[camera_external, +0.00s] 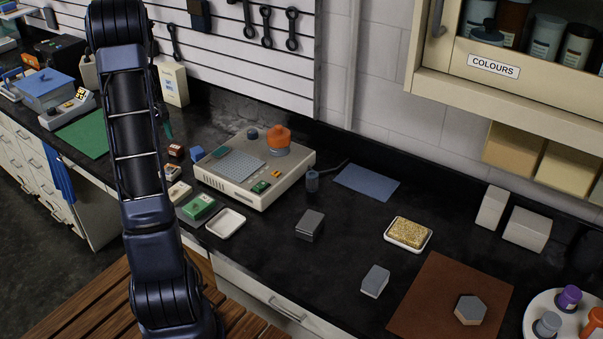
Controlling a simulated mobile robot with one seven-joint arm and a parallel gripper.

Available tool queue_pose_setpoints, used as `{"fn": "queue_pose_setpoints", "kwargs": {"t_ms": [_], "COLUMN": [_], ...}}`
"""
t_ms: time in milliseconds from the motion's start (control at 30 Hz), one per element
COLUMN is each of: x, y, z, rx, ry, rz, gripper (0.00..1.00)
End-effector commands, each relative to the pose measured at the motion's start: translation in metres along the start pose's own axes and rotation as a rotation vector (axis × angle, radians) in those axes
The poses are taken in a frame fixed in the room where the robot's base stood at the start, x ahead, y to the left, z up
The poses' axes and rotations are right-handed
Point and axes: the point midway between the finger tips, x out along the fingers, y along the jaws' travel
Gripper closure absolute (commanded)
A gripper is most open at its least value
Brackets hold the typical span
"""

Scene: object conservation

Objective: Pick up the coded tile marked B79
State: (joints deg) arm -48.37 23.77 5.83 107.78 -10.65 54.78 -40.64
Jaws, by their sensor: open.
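No marking B79 can be read in the external view, so I cannot tell which piece is the coded tile. Small pieces with pale tops lie left of the beige device, among them a green one (198,208) and a pale one (179,192). Grey blocks lie on the black counter: a dark one (310,226) at the middle, a lighter one (375,281) nearer the front, and a hexagonal one (470,309) on the brown mat. My arm rises at the left, and its upper end reaches the top edge. My gripper is not visible.
The beige device (297,170) with an orange knob stands at the back. A white empty tray (226,223), a sponge in a dish (409,233), a blue sheet (367,183), the brown mat (430,290) and a round white plate (534,307) with coloured containers share the counter.

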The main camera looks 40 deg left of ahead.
Motion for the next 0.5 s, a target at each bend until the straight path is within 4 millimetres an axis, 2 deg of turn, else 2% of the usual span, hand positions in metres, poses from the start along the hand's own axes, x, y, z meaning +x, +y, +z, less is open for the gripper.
{"fn": "queue_pose_setpoints", "kwargs": {"t_ms": [400,500], "x": [0.049,0.056], "y": [-0.001,-0.001], "z": [-0.003,-0.003], "rx": [-0.008,-0.008], "ry": [-0.002,-0.002], "rz": [-0.002,-0.002], "gripper": [0.2,0.2]}}
